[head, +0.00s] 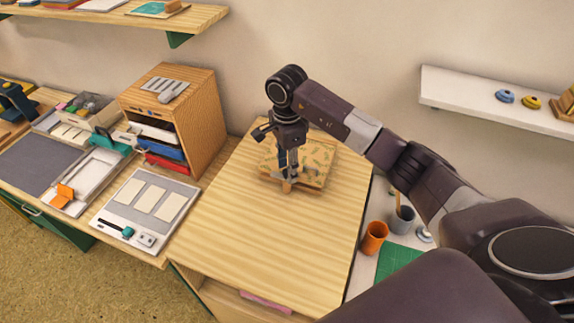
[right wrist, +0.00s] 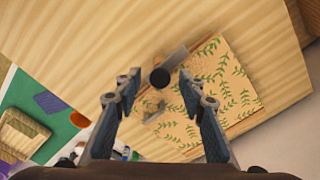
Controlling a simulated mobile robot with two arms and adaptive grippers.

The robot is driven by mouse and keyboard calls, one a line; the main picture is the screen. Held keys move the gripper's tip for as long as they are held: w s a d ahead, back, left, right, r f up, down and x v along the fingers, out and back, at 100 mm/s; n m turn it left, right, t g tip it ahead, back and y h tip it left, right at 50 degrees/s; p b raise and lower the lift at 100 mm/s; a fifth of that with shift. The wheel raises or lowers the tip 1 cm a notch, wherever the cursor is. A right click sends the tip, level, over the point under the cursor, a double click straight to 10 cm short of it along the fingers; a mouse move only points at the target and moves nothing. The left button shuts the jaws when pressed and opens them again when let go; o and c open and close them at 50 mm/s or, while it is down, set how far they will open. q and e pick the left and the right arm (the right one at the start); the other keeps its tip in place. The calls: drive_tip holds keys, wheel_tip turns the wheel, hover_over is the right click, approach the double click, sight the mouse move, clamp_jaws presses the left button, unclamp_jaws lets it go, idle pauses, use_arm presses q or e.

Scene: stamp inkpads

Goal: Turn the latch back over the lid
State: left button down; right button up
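A flat box with a leaf-patterned lid (head: 316,160) lies on the wooden table; the lid also shows in the right wrist view (right wrist: 215,85). A latch bar (right wrist: 175,58) with a dark round end (right wrist: 160,77) juts past the lid's edge, away from the lid. My right gripper (head: 287,178) points down at the box's near-left edge. In the wrist view its fingers (right wrist: 160,76) are spread, with the dark round end showing between them; contact is not visible. A small beige piece (right wrist: 152,110) lies on the lid. My left gripper is out of view.
A wooden drawer cabinet (head: 205,115) stands left of the box. A board with pale cards (head: 145,215) lies at the left. An orange cup (head: 374,238) and a grey cup (head: 403,220) stand at the right. The table's front (head: 270,245) is clear.

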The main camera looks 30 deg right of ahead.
clamp_jaws()
